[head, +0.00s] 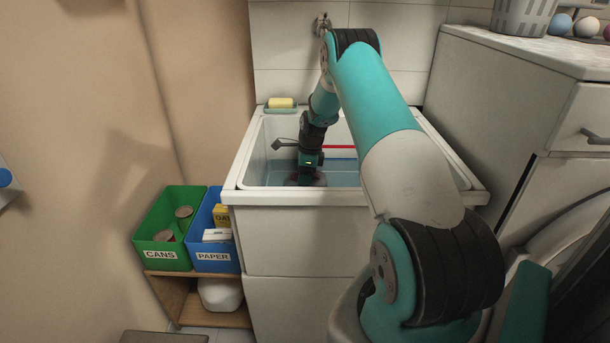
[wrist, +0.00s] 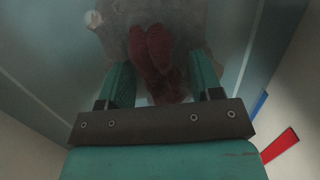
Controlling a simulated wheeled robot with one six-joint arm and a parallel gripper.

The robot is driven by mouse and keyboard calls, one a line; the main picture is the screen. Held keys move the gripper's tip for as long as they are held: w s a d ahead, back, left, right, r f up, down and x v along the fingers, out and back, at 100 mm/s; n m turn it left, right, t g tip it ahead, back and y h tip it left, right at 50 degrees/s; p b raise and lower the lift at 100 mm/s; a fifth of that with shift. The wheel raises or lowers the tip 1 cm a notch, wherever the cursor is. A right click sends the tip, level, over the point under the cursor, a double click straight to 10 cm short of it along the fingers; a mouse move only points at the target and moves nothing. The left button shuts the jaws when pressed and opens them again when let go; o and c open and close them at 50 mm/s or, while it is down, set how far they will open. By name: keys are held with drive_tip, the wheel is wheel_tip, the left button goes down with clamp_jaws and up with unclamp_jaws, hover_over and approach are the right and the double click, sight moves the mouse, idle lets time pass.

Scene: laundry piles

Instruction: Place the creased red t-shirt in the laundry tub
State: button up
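The laundry tub (head: 350,198) is a white basin against the tiled wall, with bluish water inside. My gripper (head: 306,180) reaches down into the tub near its left front part. In the wrist view my gripper (wrist: 160,72) has its two teal fingers spread apart. The creased red t-shirt (wrist: 152,48) is a dark red bundle between and beyond the fingertips, inside the tub, with gaps visible on both sides. The fingers do not appear to pinch it. The head view does not clearly show the shirt, as my arm and the tub's front wall hide that area.
A red stripe (head: 338,147) and a blue stripe (head: 343,158) mark the tub's inside wall. A yellow soap bar (head: 281,103) sits on the back left corner. A green CANS bin (head: 160,238) and blue PAPER bin (head: 212,262) stand left. A cabinet (head: 500,110) stands right.

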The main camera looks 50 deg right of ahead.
drive_tip(key=shift+r, duration=0.15)
drive_tip(key=r, duration=0.7)
drive_tip(key=shift+s+d+r, duration=0.25)
drive_tip(key=shift+s+d, duration=0.1)
drive_tip(key=shift+s, duration=0.05)
